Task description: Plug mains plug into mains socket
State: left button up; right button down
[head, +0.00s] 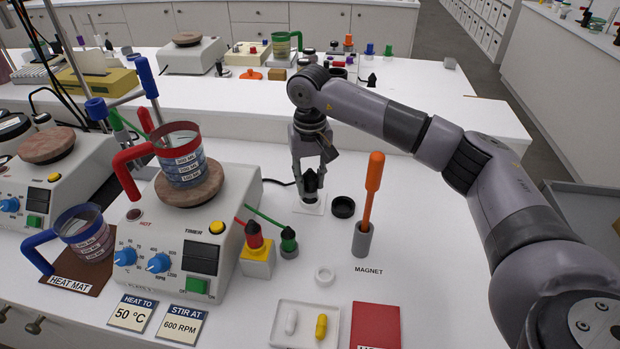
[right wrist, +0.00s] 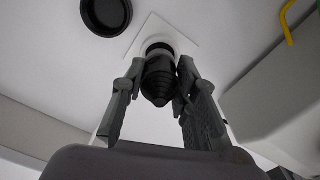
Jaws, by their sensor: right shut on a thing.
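The black mains plug (head: 311,183) is ribbed and tapered, and it is between the fingers of my right gripper (head: 312,172). My right gripper (right wrist: 160,75) is shut on the plug, which also shows in the right wrist view (right wrist: 159,85). The mains socket (head: 306,209) is a white square plate on the white bench, directly below the plug. In the right wrist view its plate (right wrist: 183,40) surrounds a dark round opening in line with the plug. I cannot tell whether the plug is seated in it. My left gripper is not in view.
A round black dish (head: 343,207) lies just right of the socket. A magnet holder (head: 362,240) with an orange rod stands nearby. The stirrer hotplate (head: 228,200) with a red-handled beaker is to the left. The bench right of the magnet holder is clear.

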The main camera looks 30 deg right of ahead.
aim_at(310, 173)
jog(key=shift+f+b, duration=0.9)
jog(key=shift+f, duration=0.45)
jog(key=c, duration=1.2)
grip_release()
jog(key=shift+r, duration=0.1)
notch_tip(310, 173, up, 12)
